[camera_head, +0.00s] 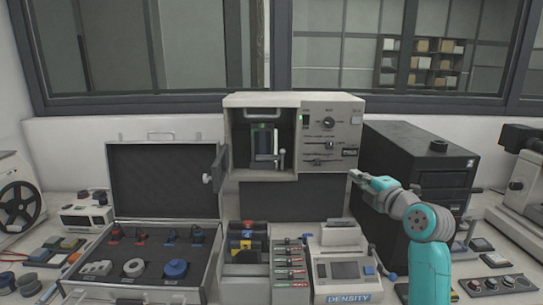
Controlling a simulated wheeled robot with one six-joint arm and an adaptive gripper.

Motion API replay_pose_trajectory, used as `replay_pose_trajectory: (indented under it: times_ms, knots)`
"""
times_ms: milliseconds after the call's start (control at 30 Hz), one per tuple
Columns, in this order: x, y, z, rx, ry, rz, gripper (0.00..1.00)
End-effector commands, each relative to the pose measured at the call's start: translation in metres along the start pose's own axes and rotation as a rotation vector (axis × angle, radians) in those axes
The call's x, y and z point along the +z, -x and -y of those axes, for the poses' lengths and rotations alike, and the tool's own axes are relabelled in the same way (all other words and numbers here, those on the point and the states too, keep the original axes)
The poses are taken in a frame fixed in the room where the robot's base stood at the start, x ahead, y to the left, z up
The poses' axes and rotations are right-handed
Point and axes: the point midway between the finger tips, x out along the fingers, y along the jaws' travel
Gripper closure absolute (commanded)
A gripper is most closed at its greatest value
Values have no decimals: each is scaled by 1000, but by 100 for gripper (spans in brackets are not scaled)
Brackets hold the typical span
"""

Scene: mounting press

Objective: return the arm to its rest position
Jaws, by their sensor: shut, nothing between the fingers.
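My arm, teal and grey, rises from the lower right of the head view. My gripper (357,176) is at its end, pointing left, in front of the right side of the mounting press (330,140). The gripper is shut and empty. The press is a beige box with knobs and switches on its right panel. Its chamber on the left is open, and a dark fixture (265,143) with a light handle stands inside. The press door (216,168) appears swung out at the left. I cannot tell whether the gripper touches the press.
An open case (160,180) with fitted parts lies at the left. A density meter (346,270), a rack of coloured items (248,245) and small drawers (289,268) stand in front. A black cabinet (415,165) stands close behind my arm, and a microscope (520,185) is far right.

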Motion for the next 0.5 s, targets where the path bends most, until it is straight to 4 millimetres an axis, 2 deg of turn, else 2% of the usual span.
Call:
replay_pose_trajectory:
  times_ms: [67, 233, 500]
  knots:
    - [0, 0, 0, 0, 0, 0, 100]
    - [-2, 3, 17, -5, -34, 10, 100]
    - [-6, 12, 54, -15, -113, 38, 100]
